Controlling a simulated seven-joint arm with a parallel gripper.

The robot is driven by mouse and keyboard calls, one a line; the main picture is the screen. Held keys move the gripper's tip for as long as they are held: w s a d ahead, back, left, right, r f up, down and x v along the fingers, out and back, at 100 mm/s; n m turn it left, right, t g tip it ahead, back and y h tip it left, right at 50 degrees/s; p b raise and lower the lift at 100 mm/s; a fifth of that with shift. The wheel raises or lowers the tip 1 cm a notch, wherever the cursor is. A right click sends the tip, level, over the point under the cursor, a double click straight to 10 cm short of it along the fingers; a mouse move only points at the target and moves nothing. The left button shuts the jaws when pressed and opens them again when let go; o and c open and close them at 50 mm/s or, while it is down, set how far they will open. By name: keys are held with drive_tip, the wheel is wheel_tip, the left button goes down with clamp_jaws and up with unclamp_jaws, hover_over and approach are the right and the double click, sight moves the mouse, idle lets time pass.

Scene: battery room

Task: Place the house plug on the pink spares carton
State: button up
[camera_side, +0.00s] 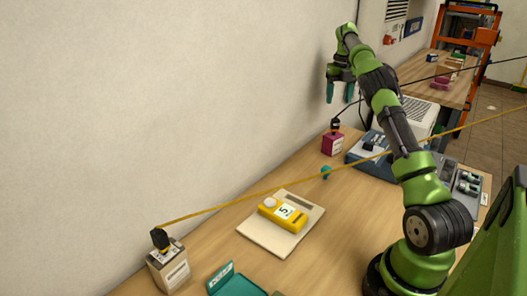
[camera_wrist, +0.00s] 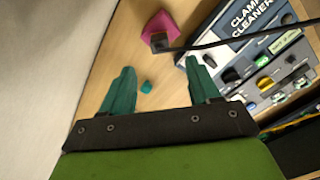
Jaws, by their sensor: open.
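The pink carton (camera_side: 333,146) stands at the back of the bench near the wall; it also shows at the top of the wrist view (camera_wrist: 165,22). A black plug (camera_side: 335,125) with a black cable is on top of it, and shows in the wrist view too (camera_wrist: 159,42). A second black plug with yellow (camera_side: 160,240), on a yellow cable, is on a beige carton (camera_side: 170,270) at the front left. I cannot tell which is the house plug. My gripper (camera_side: 340,95) is open and empty, high above the pink carton's area, fingers pointing down (camera_wrist: 157,68).
A blue-grey clamp cleaner (camera_side: 368,158) stands right of the pink carton. A small teal piece (camera_side: 326,173) lies in front. A yellow meter (camera_side: 283,214) rests on a beige pad. A teal tray (camera_side: 235,285) is at the front. The yellow cable stretches across the bench.

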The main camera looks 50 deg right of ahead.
drive_tip(key=shift+r, duration=0.25)
drive_tip(key=a+r+n+t, duration=0.2)
drive_tip(key=a+r+n, duration=0.4)
drive_tip(key=a+n, duration=0.4)
drive_tip(key=a+r+n+t, duration=0.2)
drive_tip(key=a+r+n, duration=0.5)
drive_tip(key=a, duration=0.4)
drive_tip(key=s+a+f+n+t, duration=0.1)
drive_tip(key=s+a+f+n, duration=0.2)
drive_tip(key=s+a+n, duration=0.2)
drive_tip(key=s+a+f+n+t+y, duration=0.1)
drive_tip(key=s+a+f+n, duration=0.2)
drive_tip(key=a+n, duration=0.8)
drive_tip(key=s+a+f+n+t+y, duration=0.1)
drive_tip(key=s+a+f+n, duration=0.2)
drive_tip(key=s+a+n, duration=0.4)
drive_tip(key=shift+s+a+n, duration=0.35)
drive_tip(key=shift+a+n, duration=0.15)
drive_tip(key=shift+a, duration=0.15)
